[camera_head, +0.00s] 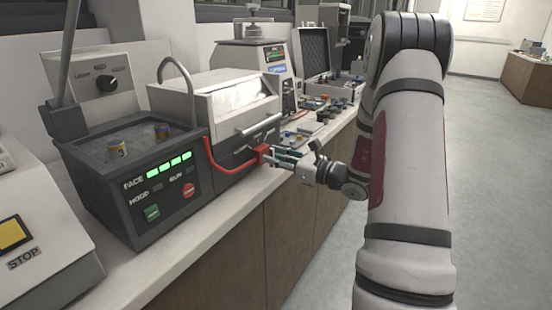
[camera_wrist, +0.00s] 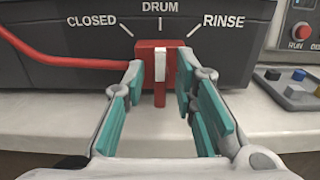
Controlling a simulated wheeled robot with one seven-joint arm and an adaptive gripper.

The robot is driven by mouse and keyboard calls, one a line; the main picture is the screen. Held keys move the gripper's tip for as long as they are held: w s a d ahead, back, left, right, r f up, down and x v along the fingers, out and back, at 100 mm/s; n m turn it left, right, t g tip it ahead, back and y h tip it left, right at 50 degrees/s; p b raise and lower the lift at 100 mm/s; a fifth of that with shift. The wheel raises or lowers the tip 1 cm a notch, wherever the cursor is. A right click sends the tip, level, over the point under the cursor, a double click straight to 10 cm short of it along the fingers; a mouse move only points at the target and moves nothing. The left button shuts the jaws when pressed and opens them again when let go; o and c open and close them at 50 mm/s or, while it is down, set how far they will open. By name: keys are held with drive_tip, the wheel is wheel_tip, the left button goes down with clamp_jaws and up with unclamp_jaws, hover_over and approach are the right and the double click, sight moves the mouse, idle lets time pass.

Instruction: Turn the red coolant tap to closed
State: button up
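The red coolant tap (camera_wrist: 160,56) is on the front of a dark grey machine. In the wrist view its white pointer stands upright, in line with the DRUM mark, between CLOSED on the left and RINSE on the right. A red hose runs into its left side. My gripper (camera_wrist: 160,95) is open, its teal-padded fingers on either side of the tap. I cannot tell whether the fingertips touch it. In the head view the tap (camera_head: 264,153) is small, with my gripper (camera_head: 283,158) just to its right.
The machine's front panel (camera_head: 150,185) has FACE, HOOD and RUN lights and buttons. A STOP button unit (camera_head: 45,240) stands at the lower left. A tray of small coloured blocks (camera_wrist: 290,90) lies right of the tap. The floor on the right is clear.

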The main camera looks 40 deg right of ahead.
clamp_jaws()
drive_tip(key=shift+n+b, duration=0.3)
drive_tip(key=shift+b, duration=0.05)
drive_tip(key=n+b, duration=0.2)
drive_tip(key=b, duration=0.1)
drive_tip(key=n+b, duration=0.1)
drive_tip(key=n, duration=0.1)
drive_tip(key=shift+a+f+b, duration=0.1)
drive_tip(key=shift+f+b, duration=0.15)
drive_tip(key=shift+b, duration=0.15)
drive_tip(key=n+b, duration=0.4)
drive_tip(key=b, duration=0.1)
drive_tip(key=shift+s+a, duration=0.1)
drive_tip(key=shift+r, duration=0.1)
drive_tip(key=shift+o, duration=1.9)
unclamp_jaws()
